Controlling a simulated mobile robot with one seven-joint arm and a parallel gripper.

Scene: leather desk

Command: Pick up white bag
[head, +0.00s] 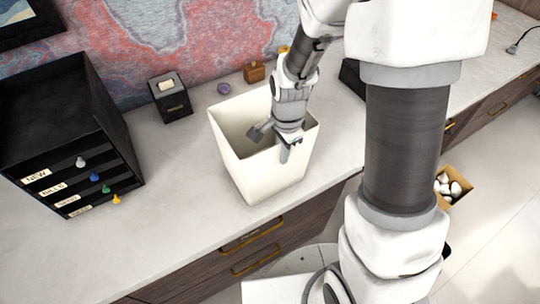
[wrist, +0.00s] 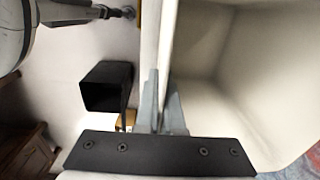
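The white bag (head: 262,175) looks like a tall, open-topped, square-sided white container. It stands upright on the light desk. In the wrist view its pale inner side (wrist: 225,45) fills the right half. My gripper (head: 286,152) is at its front right rim, pointing down. In the wrist view the fingers (wrist: 162,85) are close together, one on each side of the thin wall, and appear closed on it. The exact contact at the fingertips is partly hidden.
A black drawer unit (head: 75,140) with labels stands at the left. A small black box (head: 170,100), a purple round item (head: 224,88) and a brown wooden block (head: 254,72) lie behind the bag. A box of white items (head: 452,188) is on the floor at right. The desk left of the bag is clear.

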